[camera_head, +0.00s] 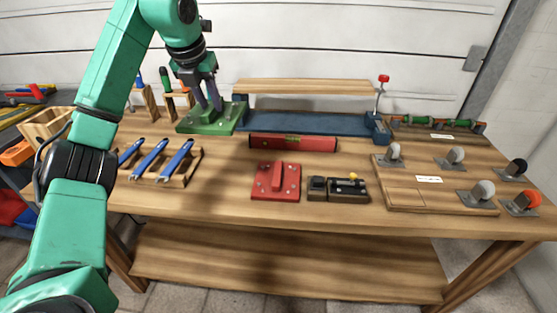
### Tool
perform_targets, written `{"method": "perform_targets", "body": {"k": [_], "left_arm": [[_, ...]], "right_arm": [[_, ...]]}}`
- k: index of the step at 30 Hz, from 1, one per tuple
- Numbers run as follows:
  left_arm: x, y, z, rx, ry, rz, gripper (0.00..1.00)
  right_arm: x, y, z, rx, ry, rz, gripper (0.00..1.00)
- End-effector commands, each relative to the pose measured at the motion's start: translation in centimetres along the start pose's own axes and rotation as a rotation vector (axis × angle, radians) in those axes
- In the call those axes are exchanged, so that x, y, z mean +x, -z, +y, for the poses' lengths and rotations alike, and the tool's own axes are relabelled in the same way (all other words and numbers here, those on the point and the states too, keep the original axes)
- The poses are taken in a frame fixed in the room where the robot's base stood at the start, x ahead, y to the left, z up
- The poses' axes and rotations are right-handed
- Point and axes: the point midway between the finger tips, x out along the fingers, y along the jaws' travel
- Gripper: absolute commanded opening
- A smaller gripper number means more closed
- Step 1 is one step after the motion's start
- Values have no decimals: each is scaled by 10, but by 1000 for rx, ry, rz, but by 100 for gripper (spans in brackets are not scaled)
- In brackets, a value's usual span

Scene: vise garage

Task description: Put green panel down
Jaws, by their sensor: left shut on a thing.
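The green panel (211,121) is a flat green plate with a raised grip, at the back left of the workbench. My left gripper (210,107) points down from above and is shut on the panel's grip. The panel looks level and at or very near the bench top; I cannot tell whether it touches the wood. A red panel (265,184) with a raised red handle lies at the front middle of the workbench (230,195). My right gripper is not in view.
A blue vise (310,124) with a wooden board and a red-knobbed lever stands right of the green panel. A red level (293,143) lies before it. Blue-handled tools (148,158) sit in a rack at left. Casters (476,193) stand at right.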

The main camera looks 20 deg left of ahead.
Motion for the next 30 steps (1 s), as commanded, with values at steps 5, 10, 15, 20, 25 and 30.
{"method": "perform_targets", "body": {"k": [5, 10, 15, 20, 25, 30], "left_arm": [[13, 6, 1, -18, -8, 3, 0], [65, 28, 2, -16, -12, 7, 0], [116, 50, 2, -14, -10, 7, 0], [146, 61, 1, -15, -8, 4, 0], [175, 74, 1, -14, -7, 5, 0], [184, 77, 1, -14, -5, 1, 0]], "right_arm": [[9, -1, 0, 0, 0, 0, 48], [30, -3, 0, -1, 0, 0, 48], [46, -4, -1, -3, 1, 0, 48], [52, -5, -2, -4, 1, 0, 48], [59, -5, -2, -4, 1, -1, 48], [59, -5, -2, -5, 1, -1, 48]]}}
